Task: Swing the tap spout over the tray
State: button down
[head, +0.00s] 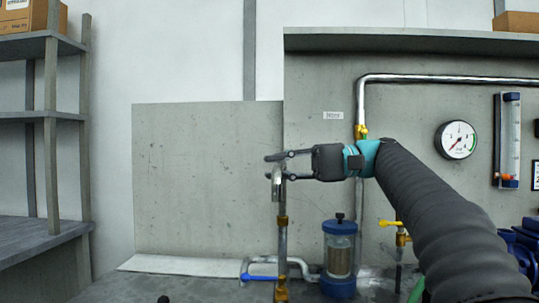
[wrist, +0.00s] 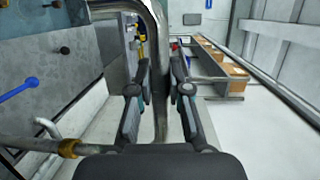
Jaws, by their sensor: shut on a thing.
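The tap is an upright metal pipe (head: 282,243) with brass fittings, standing on the bench left of the filter. Its chrome spout (head: 277,188) is at the top, seen nearly end-on, so its exact heading is hard to tell. My gripper (head: 269,166) reaches in from the right and is shut on the spout. In the wrist view, the curved chrome spout (wrist: 159,95) runs between the two fingers. A brass collar (wrist: 68,148) shows at lower left there. A pale flat strip (head: 180,264) lies on the bench to the left; I cannot tell if it is the tray.
A blue lever (head: 262,278) is low beside the tap. A blue-capped clear filter (head: 340,252) stands just right of it. A pipe with a yellow valve (head: 389,223) and a gauge (head: 456,140) are farther right. Shelves (head: 42,118) stand at left; space before the grey panel is clear.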

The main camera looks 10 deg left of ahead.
jog(key=shift+w+d+g, duration=0.1)
jog(key=shift+d+g, duration=0.15)
jog(key=shift+g, duration=0.05)
jog(key=c, duration=1.1)
grip_release()
jog(key=shift+d, duration=0.15)
jog(key=shift+a, duration=0.2)
